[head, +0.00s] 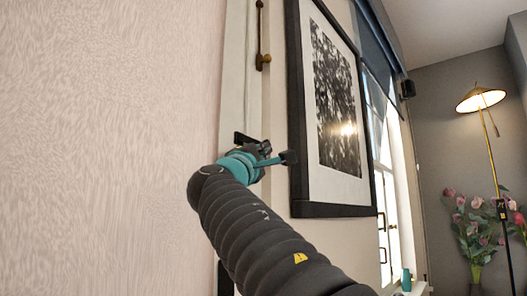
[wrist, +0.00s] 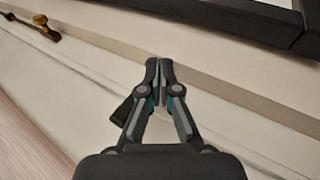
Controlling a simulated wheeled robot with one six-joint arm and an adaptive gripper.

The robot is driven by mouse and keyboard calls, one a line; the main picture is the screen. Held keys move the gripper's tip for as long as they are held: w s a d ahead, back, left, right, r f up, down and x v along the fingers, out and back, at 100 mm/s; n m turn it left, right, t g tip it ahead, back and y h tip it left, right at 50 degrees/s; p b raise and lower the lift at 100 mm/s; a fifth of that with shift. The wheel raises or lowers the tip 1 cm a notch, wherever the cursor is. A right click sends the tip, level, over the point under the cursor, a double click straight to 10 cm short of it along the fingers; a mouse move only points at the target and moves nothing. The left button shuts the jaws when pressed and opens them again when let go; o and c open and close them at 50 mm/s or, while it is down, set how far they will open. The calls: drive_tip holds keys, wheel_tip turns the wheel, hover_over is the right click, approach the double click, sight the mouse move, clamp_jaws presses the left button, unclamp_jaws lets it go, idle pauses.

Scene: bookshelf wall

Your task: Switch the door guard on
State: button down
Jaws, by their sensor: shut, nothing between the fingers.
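A slim brass door guard (head: 260,35) with a round knob at its lower end is fixed upright on the white door frame, high in the head view. In the wrist view a brass fitting (wrist: 40,27), seemingly the same guard, lies at the upper left, partly cut off. My gripper (head: 272,152) is below the guard, in front of the white frame, and apart from it. In the wrist view my gripper (wrist: 165,66) has its fingertips together with nothing between them. A small dark piece shows beside its left finger; I cannot tell what it belongs to.
A black-framed picture (head: 336,120) hangs on the wall just right of my gripper. A pale textured surface (head: 110,150) fills the left side. Farther right are a window (head: 395,190), a floor lamp (head: 480,100) and pink flowers (head: 475,225).

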drive_tip(key=w+d+f+b+v, duration=0.15)
drive_tip(key=b+v, duration=0.45)
drive_tip(key=v, duration=0.7)
drive_tip(key=w+d+r+n+t+p, duration=0.1)
drive_tip(key=w+d+r+t+p, duration=0.1)
drive_tip(key=w+r+p, duration=0.5)
drive_tip(key=shift+w+d+r+t+p, duration=0.35)
drive_tip(key=shift+w+d+r, duration=0.2)
drive_tip(key=shift+w+d, duration=0.3)
